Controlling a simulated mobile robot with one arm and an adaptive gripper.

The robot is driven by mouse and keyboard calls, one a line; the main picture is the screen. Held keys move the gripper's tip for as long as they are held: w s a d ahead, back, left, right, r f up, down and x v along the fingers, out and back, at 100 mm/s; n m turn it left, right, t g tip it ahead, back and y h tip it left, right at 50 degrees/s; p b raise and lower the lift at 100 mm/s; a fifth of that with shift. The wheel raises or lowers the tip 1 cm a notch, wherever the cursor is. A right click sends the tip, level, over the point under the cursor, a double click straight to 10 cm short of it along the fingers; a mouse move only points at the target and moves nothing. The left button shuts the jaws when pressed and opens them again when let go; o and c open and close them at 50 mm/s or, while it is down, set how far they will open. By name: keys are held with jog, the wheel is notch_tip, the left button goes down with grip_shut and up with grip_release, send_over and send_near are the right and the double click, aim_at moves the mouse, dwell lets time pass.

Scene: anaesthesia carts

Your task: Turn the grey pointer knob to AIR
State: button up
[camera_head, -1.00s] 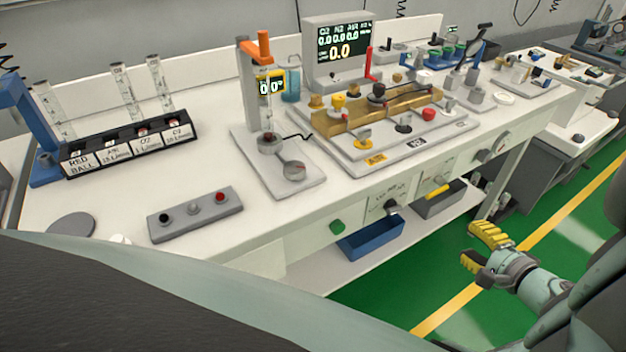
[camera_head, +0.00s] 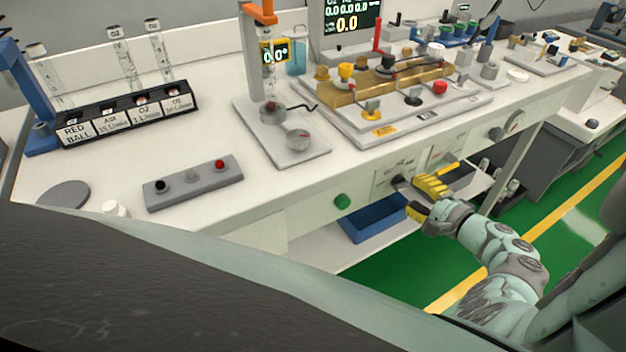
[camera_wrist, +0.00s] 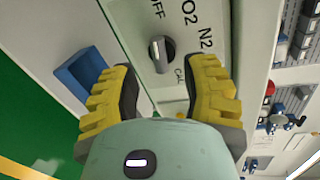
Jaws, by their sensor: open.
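The grey pointer knob (camera_wrist: 162,54) shows in the wrist view on the white front panel, with OFF, O2, N2 and CAL printed around it. I cannot make out the AIR label there. The pointer's pale end seems to lie towards the OFF side. In the head view the knob (camera_head: 398,181) is small and partly behind my fingers. My gripper (camera_head: 417,200) is open and empty in front of the panel. In the wrist view its yellow-padded fingers (camera_wrist: 166,88) stand apart, with the knob beyond the gap, and no contact shows.
Green floor lies open below.

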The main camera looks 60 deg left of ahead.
aim_at(403, 183)
jog(key=shift+a+f, duration=0.25)
jog(key=shift+a, duration=0.85)
jog(key=shift+a+f, duration=0.2)
jog(key=shift+a, duration=0.9)
jog(key=shift+o, duration=0.4)
jog(key=shift+w+d+f, duration=0.1)
jog(key=shift+d, duration=0.05)
grip_shut()
